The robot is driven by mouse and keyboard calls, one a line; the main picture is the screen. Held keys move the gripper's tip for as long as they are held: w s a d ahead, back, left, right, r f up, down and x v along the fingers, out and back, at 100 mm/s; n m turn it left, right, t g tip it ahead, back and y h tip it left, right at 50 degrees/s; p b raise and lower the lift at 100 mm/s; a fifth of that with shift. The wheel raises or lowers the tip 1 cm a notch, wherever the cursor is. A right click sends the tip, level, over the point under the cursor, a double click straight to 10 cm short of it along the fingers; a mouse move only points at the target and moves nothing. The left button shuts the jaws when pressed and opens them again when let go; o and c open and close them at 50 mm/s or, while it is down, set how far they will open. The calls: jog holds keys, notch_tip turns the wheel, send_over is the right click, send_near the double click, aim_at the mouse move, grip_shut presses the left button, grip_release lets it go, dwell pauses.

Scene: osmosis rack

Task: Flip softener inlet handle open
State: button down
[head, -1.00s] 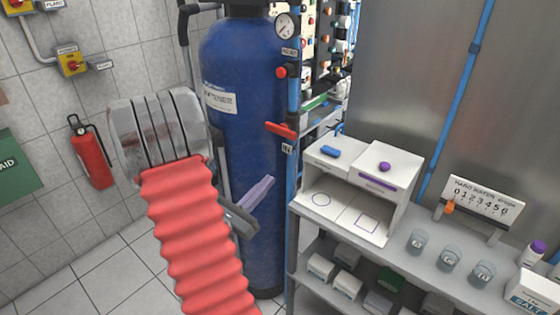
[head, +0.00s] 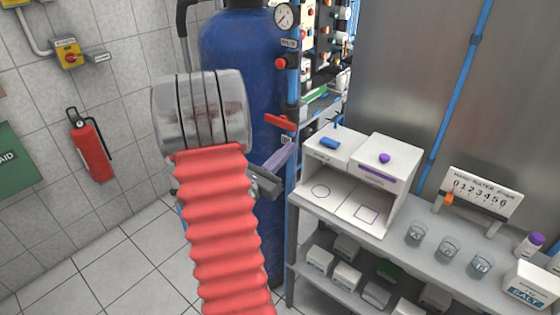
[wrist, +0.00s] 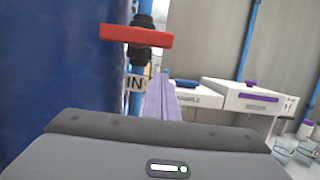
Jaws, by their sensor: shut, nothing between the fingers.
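The softener inlet handle (head: 279,122) is a red lever on the blue vertical pipe beside the blue softener tank (head: 245,55). In the wrist view the red handle (wrist: 136,36) lies crosswise over the pipe, tilted slightly, with an "IN" label (wrist: 135,84) below it. My gripper (head: 284,154) has pale purple fingers, which are shut and empty. In the head view the fingertips show just below the handle. In the wrist view the gripper (wrist: 158,80) points at the pipe, a little right of the label and below the handle's right end. Contact with the handle is not visible.
A pressure gauge (head: 284,16) and a red knob (head: 281,63) sit higher on the pipe. A bench (head: 393,235) to the right bears a white two-part box (head: 330,174), glass beakers and a counter sign (head: 482,189). A fire extinguisher (head: 91,150) hangs on the left wall.

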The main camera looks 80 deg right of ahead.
aim_at(280, 122)
jog(key=shift+r, duration=1.6)
jog(key=shift+s+a+n, duration=0.1)
jog(key=shift+n, duration=0.2)
jog(key=shift+r, duration=0.1)
